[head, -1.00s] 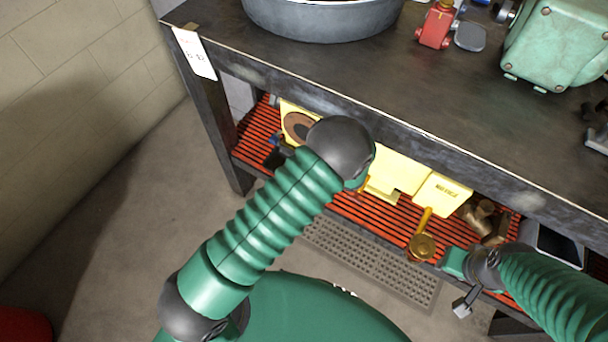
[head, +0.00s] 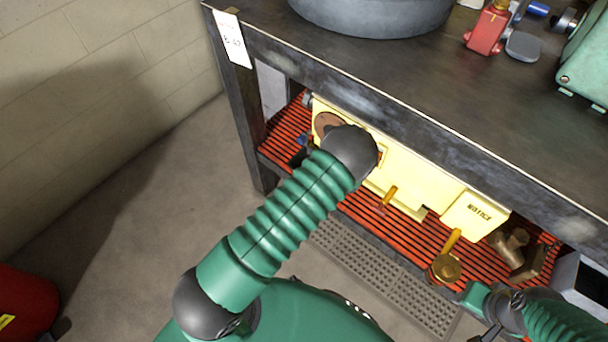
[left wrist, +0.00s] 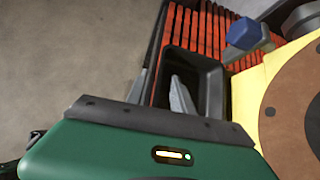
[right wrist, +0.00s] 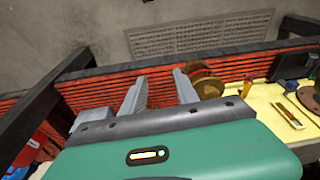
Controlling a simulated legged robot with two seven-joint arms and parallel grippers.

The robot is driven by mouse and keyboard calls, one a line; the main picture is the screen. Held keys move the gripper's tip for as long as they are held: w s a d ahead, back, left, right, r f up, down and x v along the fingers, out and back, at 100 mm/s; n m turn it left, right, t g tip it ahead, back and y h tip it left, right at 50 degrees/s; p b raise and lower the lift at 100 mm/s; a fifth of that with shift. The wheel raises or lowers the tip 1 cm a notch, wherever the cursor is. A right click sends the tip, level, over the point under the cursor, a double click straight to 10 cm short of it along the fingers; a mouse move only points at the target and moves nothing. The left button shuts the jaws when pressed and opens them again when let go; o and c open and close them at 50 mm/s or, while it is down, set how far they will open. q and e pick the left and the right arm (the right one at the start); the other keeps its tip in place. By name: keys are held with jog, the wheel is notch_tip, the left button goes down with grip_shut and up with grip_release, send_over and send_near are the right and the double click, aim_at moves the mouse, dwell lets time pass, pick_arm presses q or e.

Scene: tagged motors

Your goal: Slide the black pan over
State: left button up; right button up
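The black pan (left wrist: 208,72) is a small dark open tray on the red slatted shelf. In the head view only a dark bit of it (head: 299,158) shows beside my left arm. My left gripper (left wrist: 157,76) reaches down at the pan. One pale finger shows inside the pan; the other appears to be outside its left wall, with a gap between them. In the head view my arm hides this gripper. My right gripper (right wrist: 157,80) is open and empty, fingers apart, over the shelf's front edge near a brass valve (right wrist: 207,84).
The red slatted shelf (head: 288,127) lies under a dark workbench (head: 400,75). A blue-capped part (left wrist: 246,34) and a yellow panel with a brown disc (left wrist: 298,110) are close right of the pan. A yellow notice box (head: 476,214) stands farther right. Open floor is at left.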

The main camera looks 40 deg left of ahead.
pick_arm(q)
jog(key=shift+a, duration=0.1)
grip_shut()
dwell(1.2)
